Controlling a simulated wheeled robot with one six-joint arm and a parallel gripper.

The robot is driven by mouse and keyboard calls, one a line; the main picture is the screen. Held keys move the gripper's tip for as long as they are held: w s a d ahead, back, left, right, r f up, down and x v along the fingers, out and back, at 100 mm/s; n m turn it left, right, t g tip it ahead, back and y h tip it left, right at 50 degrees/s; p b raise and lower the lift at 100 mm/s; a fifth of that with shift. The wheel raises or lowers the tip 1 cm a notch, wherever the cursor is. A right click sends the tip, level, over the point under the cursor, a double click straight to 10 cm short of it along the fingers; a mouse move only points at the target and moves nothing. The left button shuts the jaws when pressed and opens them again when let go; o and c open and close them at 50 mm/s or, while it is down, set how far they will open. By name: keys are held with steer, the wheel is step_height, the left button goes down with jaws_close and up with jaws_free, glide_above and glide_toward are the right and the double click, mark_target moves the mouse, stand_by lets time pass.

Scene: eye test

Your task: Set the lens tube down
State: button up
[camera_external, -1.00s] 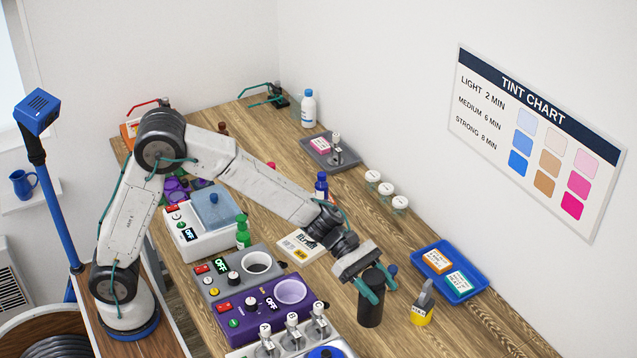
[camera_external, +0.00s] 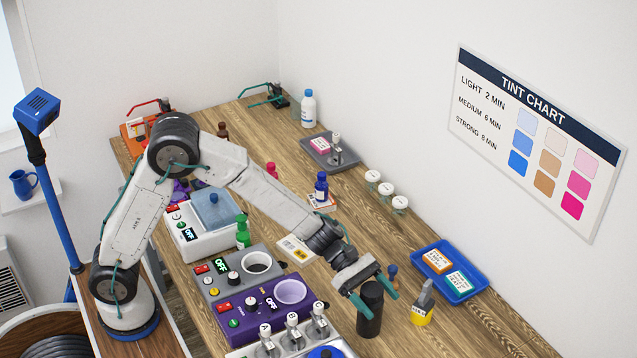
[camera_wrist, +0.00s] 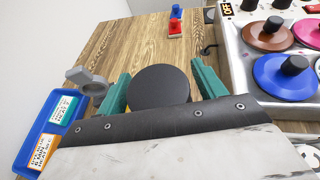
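The lens tube, a plain black cylinder (camera_external: 369,318), is upright and appears to stand on the wooden table in the external view. Its round dark top (camera_wrist: 160,87) faces the wrist camera. My gripper (camera_external: 374,298) is around the tube with its two green fingers spread, one on each side. In the wrist view, narrow gaps show between the fingers (camera_wrist: 160,92) and the tube, so it looks unheld. The tube's lower part is hidden in the wrist view.
A yellow-based tool with a grey loop (camera_external: 422,309) stands just right of the tube. A blue tray (camera_external: 470,296) with two labelled boxes lies beyond it. Wooden table (camera_external: 480,345) is bare at right.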

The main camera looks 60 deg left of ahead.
steer(key=shift+r, duration=0.15)
steer(key=v, duration=1.2)
steer(key=s+a+r+m+g+y, duration=0.1)
steer(key=s+a+r+m+y, duration=0.15)
steer(key=s+a+m, duration=0.4)
steer(key=s+a+r+m+g+y, duration=0.1)
steer(key=s+a+r+m+g, duration=0.2)
steer(key=s, duration=0.6)
steer(key=s+a+f+m+t+y, duration=0.2)
steer(key=s+a+m+y, duration=0.7)
steer(key=s+a, duration=0.8)
steer(key=shift+s+a+f+m+y, duration=0.2)
steer(key=shift+a+m+y, duration=0.15)
steer(key=shift+a+m, duration=0.55)
steer(key=shift+d, duration=0.15)
